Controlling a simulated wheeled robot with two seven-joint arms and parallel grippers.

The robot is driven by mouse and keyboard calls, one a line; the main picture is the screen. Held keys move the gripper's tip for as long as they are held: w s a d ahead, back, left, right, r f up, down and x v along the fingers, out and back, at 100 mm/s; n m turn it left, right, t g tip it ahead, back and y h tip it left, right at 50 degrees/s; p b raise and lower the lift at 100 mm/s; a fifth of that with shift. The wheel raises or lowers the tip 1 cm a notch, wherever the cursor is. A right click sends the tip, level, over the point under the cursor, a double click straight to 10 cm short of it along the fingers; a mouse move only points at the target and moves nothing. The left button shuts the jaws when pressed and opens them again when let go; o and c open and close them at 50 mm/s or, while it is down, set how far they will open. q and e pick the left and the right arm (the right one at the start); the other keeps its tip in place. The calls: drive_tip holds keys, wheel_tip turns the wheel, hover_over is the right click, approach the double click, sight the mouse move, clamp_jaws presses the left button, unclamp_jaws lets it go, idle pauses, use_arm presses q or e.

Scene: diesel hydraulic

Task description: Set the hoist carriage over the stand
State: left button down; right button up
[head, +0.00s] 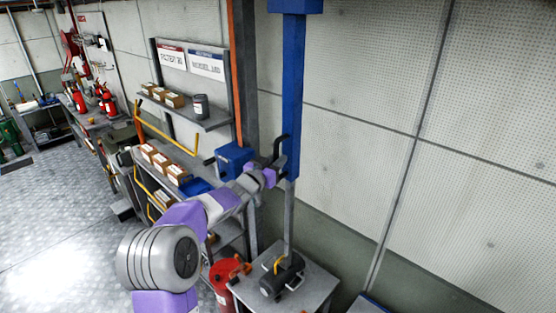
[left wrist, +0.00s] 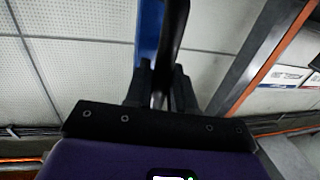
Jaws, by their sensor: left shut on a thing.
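The hoist carriage shows as a tall blue column (head: 292,85) with a black handle (head: 283,138) on its side. My left gripper (head: 276,165) reaches in from the left and is shut on the handle. In the left wrist view the dark handle (left wrist: 175,45) runs between the fingers of the left gripper (left wrist: 160,85), with the blue column (left wrist: 148,35) just behind. The stand (head: 312,290) is a grey table at the bottom, bearing a black motor-like unit (head: 283,276) with a yellow hook-like part. A grey post stands between column and unit; whether they touch is unclear. My right gripper is out of view.
A shelf rack (head: 205,120) with boxes and a can stands behind my left arm, with a blue box (head: 234,160) beside the forearm. A red canister (head: 226,272) stands left of the stand. Open metal floor (head: 60,220) lies at the left; a bare wall is at the right.

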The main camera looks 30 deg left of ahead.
use_arm(q)
drive_tip(key=shift+a+r, duration=0.2)
drive_tip(key=shift+r, duration=0.05)
drive_tip(key=c, duration=1.3)
unclamp_jaws()
drive_tip(key=shift+o, duration=0.9)
drive_tip(key=shift+w+a+f, duration=0.1)
drive_tip(key=shift+a+f, duration=0.05)
drive_tip(key=shift+f, duration=0.05)
drive_tip(key=shift+s, duration=0.2)
drive_tip(key=s+b, duration=0.2)
drive_tip(key=s, duration=0.5)
drive_tip(key=shift+s, duration=0.15)
drive_tip(key=shift+a, duration=0.1)
